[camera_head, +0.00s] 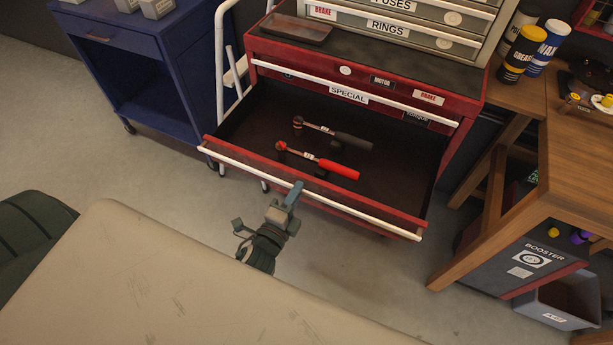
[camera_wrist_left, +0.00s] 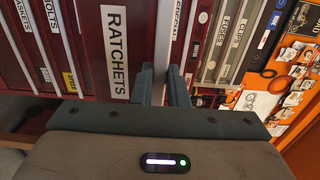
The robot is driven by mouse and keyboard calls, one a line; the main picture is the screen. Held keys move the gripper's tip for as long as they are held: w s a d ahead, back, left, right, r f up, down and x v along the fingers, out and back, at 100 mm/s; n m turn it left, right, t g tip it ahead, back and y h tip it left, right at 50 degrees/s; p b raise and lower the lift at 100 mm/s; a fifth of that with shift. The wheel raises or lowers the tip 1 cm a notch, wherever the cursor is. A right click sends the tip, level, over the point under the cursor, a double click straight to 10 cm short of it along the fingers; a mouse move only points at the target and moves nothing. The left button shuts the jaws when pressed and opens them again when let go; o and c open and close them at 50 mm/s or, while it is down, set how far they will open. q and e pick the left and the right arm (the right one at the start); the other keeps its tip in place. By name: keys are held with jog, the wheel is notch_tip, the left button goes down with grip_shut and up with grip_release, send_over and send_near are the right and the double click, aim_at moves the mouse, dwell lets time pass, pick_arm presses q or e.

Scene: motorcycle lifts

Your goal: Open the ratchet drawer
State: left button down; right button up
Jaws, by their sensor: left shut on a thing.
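The ratchet drawer (camera_head: 390,180) stands pulled out from the red cabinet (camera_head: 460,80). A red-handled ratchet (camera_head: 338,168) and a black-handled ratchet (camera_head: 350,139) lie on its dark floor. A white handle rail (camera_head: 352,211) runs along its front edge. My left gripper (camera_head: 293,192) is at the middle of this rail. In the left wrist view, the fingers (camera_wrist_left: 162,88) are shut on the rail (camera_wrist_left: 163,35), one on each side. A label reading RATCHETS (camera_wrist_left: 115,55) is on the drawer front beside them. The fingertips are partly hidden. My right gripper is not in view.
A blue cart (camera_head: 150,60) stands at the left. A wooden workbench (camera_head: 540,150) with cans (camera_head: 520,55) is at the right, with a grey bin (camera_head: 560,300) below it. Bare floor lies before the drawer.

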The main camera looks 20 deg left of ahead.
pick_arm(q)
jog(key=s, duration=0.3)
jog(key=shift+s+a+b, duration=0.1)
jog(key=shift+s+b, duration=0.2)
jog(key=shift+b, duration=0.05)
jog(key=c, duration=1.6)
grip_release()
jog(key=shift+o, duration=0.8)
jog(key=s+b, duration=0.5)
jog(key=s, duration=0.5)
jog(key=shift+s+a, duration=0.15)
jog(key=shift+s, duration=0.2)
